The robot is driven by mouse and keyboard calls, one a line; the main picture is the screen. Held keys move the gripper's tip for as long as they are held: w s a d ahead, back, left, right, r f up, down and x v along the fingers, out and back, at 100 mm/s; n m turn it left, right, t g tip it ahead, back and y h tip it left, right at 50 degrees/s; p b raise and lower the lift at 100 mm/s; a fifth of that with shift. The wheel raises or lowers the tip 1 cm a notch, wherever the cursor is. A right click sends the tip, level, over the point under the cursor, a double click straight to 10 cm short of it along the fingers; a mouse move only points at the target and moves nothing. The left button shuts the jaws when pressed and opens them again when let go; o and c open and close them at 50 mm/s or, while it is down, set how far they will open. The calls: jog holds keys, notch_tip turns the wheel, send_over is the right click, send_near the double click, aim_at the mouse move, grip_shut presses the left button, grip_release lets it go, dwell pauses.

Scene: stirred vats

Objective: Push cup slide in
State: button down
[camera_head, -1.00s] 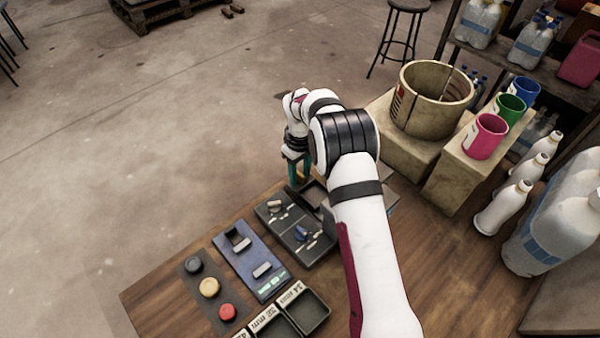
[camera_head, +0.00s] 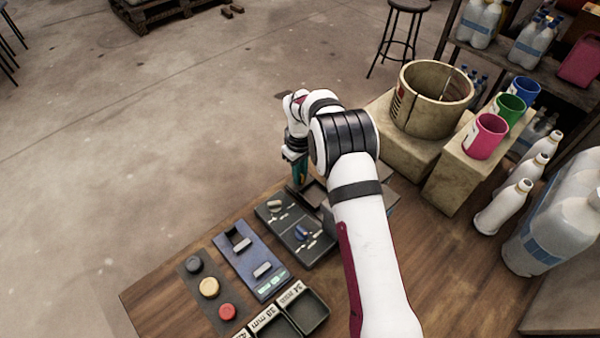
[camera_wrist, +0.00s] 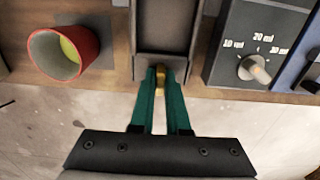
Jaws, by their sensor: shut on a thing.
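The cup slide (camera_wrist: 164,38) is a dark channel with raised side walls at the top centre of the wrist view. Part of it shows in the head view (camera_head: 315,192) beside my arm. Its small brass knob (camera_wrist: 161,83) sticks out at the near end. My gripper (camera_wrist: 160,72), with green fingers, is shut on this knob. It also shows in the head view (camera_head: 299,180), partly behind my wrist. No cup shows in the visible part of the slide. A red cup (camera_wrist: 90,42) with yellow-green inside stands left of the slide.
The head view shows a blue panel (camera_head: 225,242), coloured buttons (camera_head: 209,287) and small trays (camera_head: 311,312). A round vat (camera_head: 408,108) and coloured cups stand at the right. Open floor lies beyond the bench edge.

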dwell(0.9)
jog(key=s+d, duration=0.3)
jog(key=c, duration=0.9)
grip_release()
notch_tip(320, 180, up, 16)
jog(key=r, duration=0.1)
send_near(311, 191)
notch_tip(311, 191, down, 5)
jog(key=shift+f, duration=0.1)
